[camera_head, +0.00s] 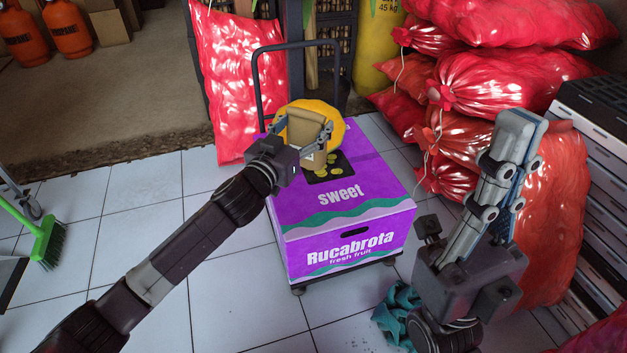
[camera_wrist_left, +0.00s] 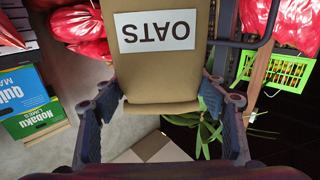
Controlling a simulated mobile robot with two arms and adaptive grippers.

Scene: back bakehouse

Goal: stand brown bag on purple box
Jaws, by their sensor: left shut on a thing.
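The brown bag (camera_head: 306,124), with a white OATS label, is between the fingers of my left gripper (camera_head: 304,133). In the left wrist view the bag (camera_wrist_left: 160,75) fills the upper middle, its label upside down, with a finger of the left gripper (camera_wrist_left: 158,108) on each side. The left gripper is shut on it.
A yellow round shape (camera_head: 334,118) shows behind the bag, and a dark patch with yellow spots (camera_head: 335,172) is on the box top. The box sits on a trolley with a dark handle (camera_head: 257,85).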

